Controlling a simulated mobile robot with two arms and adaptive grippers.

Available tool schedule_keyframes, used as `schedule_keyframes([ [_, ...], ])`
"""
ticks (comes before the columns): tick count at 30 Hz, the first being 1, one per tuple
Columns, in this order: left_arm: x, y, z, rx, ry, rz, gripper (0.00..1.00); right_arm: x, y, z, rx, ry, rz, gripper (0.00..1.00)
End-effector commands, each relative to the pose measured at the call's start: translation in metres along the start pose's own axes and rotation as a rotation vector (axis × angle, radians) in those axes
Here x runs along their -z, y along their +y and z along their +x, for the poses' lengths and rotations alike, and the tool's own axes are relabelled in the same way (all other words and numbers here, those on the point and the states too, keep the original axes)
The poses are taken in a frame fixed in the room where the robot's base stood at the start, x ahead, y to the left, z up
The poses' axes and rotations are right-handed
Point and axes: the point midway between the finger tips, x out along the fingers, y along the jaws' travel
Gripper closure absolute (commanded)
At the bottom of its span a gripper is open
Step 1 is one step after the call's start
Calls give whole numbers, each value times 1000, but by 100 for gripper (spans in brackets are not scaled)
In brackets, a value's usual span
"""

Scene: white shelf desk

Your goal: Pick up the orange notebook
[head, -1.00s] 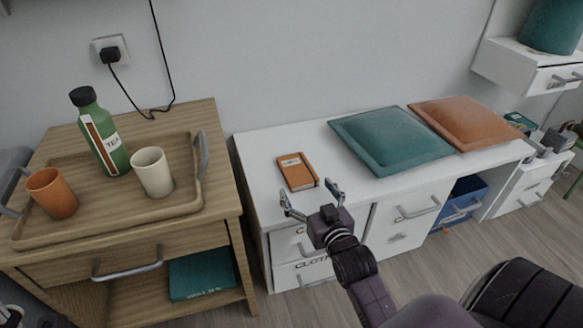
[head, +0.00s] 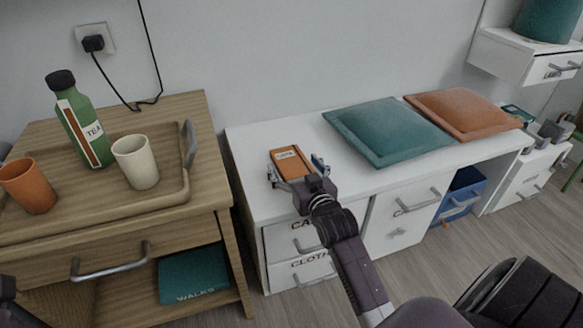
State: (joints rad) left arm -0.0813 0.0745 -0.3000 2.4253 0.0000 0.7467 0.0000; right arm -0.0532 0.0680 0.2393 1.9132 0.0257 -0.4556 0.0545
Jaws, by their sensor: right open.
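The orange notebook (head: 287,156) lies flat on the left part of the white shelf desk (head: 255,197), with a pale label on its cover. My right gripper (head: 295,172) is open, with one finger at the notebook's left side and the other at its right side. The gripper body hides the notebook's near end. I cannot tell whether the fingers touch it. A small dark piece at the bottom left edge may be part of my left arm; its gripper does not show.
A teal cushion (head: 388,130) and an orange cushion (head: 462,113) lie right of the notebook. A wooden cabinet (head: 203,108) on the left bears a tray (head: 168,199) with a green tea bottle (head: 80,125), a cream cup (head: 136,162) and an orange cup (head: 28,186).

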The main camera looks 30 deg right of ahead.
Motion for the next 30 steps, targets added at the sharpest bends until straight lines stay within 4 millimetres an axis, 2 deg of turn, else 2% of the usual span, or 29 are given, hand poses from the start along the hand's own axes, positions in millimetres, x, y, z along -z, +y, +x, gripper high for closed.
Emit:
schedule_keyframes([
  [5, 0, 0, 1, 0, 0, 0, 60, 0, 0, 0, 0, -1, 0, 17],
  [19, 0, 0, 0, 0, 0, -1, 60, 0, 0, 0, 0, -1, 0, 67],
  [30, 1, 0, 4, 0, 2, -1, 60, 6, 0, -1, 0, 1, 0, 67],
])
